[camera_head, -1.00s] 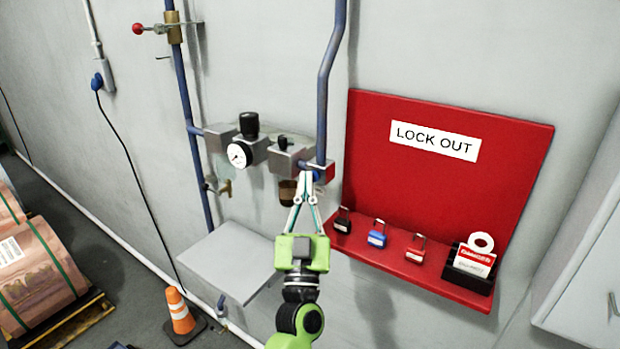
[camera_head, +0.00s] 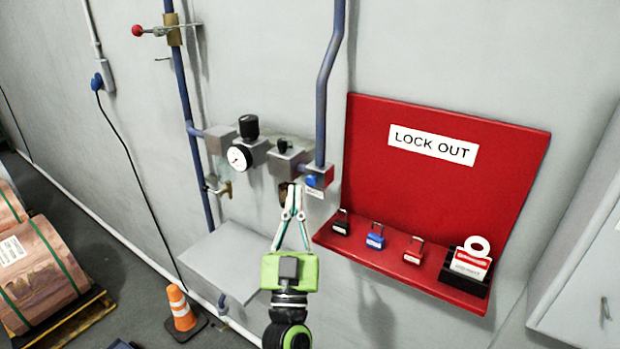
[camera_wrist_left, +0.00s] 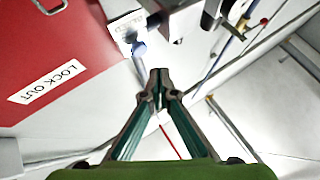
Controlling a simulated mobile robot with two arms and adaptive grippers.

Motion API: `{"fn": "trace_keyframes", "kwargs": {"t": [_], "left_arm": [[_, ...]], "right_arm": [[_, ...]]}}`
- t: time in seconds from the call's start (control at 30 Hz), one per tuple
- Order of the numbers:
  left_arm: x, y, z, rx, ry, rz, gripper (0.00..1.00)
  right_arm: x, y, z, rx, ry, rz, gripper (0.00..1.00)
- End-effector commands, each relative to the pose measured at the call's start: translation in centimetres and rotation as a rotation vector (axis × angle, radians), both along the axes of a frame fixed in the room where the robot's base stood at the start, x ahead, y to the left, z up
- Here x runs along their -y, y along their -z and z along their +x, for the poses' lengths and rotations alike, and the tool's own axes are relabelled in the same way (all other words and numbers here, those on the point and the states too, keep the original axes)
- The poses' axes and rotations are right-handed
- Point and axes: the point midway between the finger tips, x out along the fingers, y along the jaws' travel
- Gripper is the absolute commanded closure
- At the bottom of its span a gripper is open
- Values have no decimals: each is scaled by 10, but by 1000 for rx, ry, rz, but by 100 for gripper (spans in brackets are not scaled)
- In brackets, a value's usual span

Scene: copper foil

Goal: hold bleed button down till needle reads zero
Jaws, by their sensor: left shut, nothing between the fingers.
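The blue bleed button (camera_head: 311,181) sits on a red-sided block at the lower end of the right blue pipe, with a small white label below it. It also shows in the left wrist view (camera_wrist_left: 139,48), just beyond and left of the fingertips. The round white pressure gauge (camera_head: 239,157) is on the valve assembly to the left; its needle is too small to read. My left gripper (camera_head: 293,187) is shut and empty, its tips just left of and slightly below the button in the head view, apart from it. In the wrist view the closed tips (camera_wrist_left: 159,76) touch nothing. My right gripper is not in view.
A red lock-out board (camera_head: 440,190) with several padlocks and a tag box on its shelf stands close on the right. A grey box (camera_head: 230,262) juts out below the gauge. An orange cone (camera_head: 180,308) stands on the floor.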

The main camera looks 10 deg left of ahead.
Motion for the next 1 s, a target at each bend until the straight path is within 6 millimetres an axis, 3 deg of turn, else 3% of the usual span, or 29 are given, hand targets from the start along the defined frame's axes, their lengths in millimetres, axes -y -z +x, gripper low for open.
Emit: {"fn": "trace_keyframes", "kwargs": {"t": [0.3,0.67,0.77,0.83,1.0], "left_arm": [[-8,0,-23,-1,0,1,100],[-7,5,-22,-10,5,4,100],[0,31,-15,-62,28,17,100],[9,67,-7,-132,60,34,100],[33,191,4,-375,159,76,100]], "right_arm": [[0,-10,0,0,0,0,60],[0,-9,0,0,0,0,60],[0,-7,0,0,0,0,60],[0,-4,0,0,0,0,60],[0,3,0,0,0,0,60]]}}
